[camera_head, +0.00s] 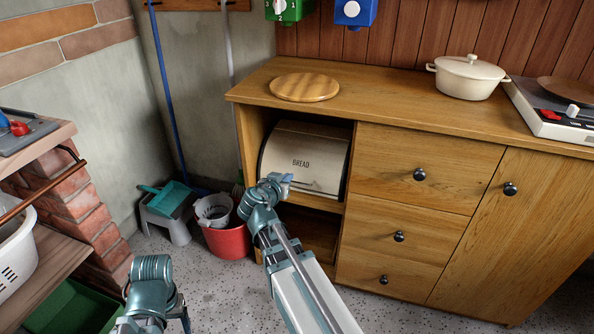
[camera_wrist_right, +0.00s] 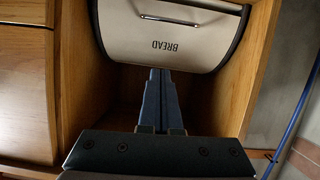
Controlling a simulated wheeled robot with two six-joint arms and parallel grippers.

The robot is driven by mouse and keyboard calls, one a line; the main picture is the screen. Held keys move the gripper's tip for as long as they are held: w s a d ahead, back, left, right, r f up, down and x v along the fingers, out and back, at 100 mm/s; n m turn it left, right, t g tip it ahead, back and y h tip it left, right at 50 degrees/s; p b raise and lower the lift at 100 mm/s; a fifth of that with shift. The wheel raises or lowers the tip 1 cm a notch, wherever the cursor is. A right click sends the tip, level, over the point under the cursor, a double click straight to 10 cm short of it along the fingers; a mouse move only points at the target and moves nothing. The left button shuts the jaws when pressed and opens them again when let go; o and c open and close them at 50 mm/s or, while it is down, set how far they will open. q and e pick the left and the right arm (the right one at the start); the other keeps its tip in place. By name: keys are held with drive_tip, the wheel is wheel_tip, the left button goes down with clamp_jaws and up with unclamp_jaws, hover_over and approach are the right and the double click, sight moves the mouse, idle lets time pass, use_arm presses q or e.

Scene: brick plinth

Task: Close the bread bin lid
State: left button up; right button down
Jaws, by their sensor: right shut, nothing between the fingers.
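The bread bin sits in the open upper cubby of the wooden cabinet. Its cream curved lid (camera_head: 302,147) bears the word BREAD and hangs down over the front, with a bar handle (camera_head: 318,186) near its lower edge. I cannot tell whether the lid is fully down. The right wrist view shows the lid (camera_wrist_right: 192,50) upside down, with its handle (camera_wrist_right: 176,20) near the top. My right gripper (camera_head: 286,179) is in front of the bin's lower left. Its fingers (camera_wrist_right: 160,72) are shut and empty, tips by the lid's edge; contact is unclear.
The cabinet top (camera_head: 390,90) carries a round wooden board (camera_head: 304,87), a cream pot (camera_head: 468,79) and a turntable (camera_head: 560,110). Cubby walls stand close on both sides of the bin. A red bucket (camera_head: 228,241) and a grey stool (camera_head: 170,225) stand left on the floor.

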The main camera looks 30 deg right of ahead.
sight(296, 180)
use_arm(q)
drive_tip(key=shift+s+d+r, duration=0.15)
drive_tip(key=shift+s+r, duration=0.1)
drive_tip(key=shift+s, duration=0.1)
use_arm(e)
drive_tip(key=shift+a+r, duration=0.1)
use_arm(q)
wheel_tip(296, 180, down, 8)
drive_tip(key=b, duration=0.7)
drive_tip(key=shift+r+b, duration=0.15)
drive_tip(key=shift+b, duration=0.15)
use_arm(e)
drive_tip(key=shift+w+d+f, duration=0.95)
drive_tip(key=shift+d+f, duration=0.15)
drive_tip(key=shift+f, duration=0.15)
drive_tip(key=shift+w+d+f, duration=1)
drive_tip(key=shift+d+f, duration=0.15)
drive_tip(key=shift+f, duration=0.15)
drive_tip(key=shift+w+d+f, duration=0.95)
drive_tip(key=shift+d+f, duration=0.15)
drive_tip(key=shift+f, duration=0.15)
use_arm(q)
wheel_tip(296, 180, down, 3)
drive_tip(key=b, duration=0.3)
use_arm(e)
drive_tip(key=f, duration=0.2)
drive_tip(key=s+a+f, duration=0.1)
use_arm(q)
drive_tip(key=shift+r, duration=0.1)
